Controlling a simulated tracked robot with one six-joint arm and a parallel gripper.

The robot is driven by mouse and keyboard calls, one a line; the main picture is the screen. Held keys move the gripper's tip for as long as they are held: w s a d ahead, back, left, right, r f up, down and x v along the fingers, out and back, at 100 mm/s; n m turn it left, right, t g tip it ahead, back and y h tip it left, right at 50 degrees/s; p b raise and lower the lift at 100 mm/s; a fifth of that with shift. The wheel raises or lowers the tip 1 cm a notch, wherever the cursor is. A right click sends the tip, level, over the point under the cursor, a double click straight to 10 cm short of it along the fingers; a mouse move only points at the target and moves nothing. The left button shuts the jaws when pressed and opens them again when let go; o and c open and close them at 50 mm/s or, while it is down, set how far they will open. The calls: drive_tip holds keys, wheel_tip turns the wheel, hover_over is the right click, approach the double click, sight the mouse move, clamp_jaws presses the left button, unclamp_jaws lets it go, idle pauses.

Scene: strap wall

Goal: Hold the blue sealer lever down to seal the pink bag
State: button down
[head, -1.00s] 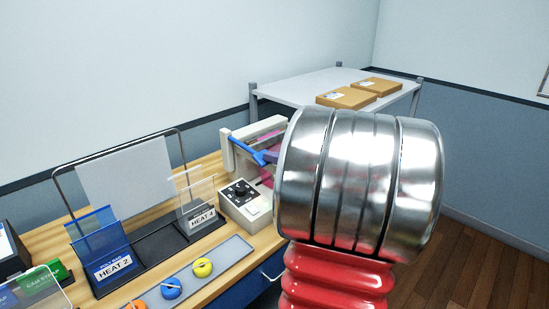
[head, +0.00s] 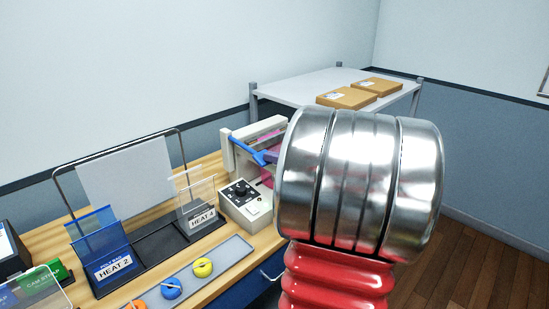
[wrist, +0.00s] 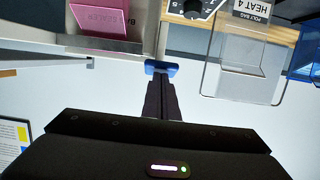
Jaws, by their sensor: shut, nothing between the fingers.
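The blue sealer lever (head: 250,146) shows on the pale bag sealer (head: 232,152) in the head view. Its blue end (wrist: 160,67) lies right at my fingertips in the wrist view. My gripper (wrist: 161,80) is shut with nothing between its fingers, and its tips touch or nearly touch the lever end; I cannot tell which. The pink bag (wrist: 101,18) is at the sealer in the wrist view, and a pink part (head: 267,177) shows beside the lever in the head view. My own arm hides the gripper and part of the sealer in the head view.
A control box with a black dial (head: 240,190) stands in front of the sealer. A clear HEAT 4 holder (head: 198,207) and a blue HEAT 2 holder (head: 97,245) stand left of it. A shelf with cardboard boxes (head: 346,97) is behind.

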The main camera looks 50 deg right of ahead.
idle(0.6)
drive_tip(key=f+v, duration=0.1)
drive_tip(key=v, duration=1)
drive_tip(key=shift+s, duration=0.4)
idle(0.3)
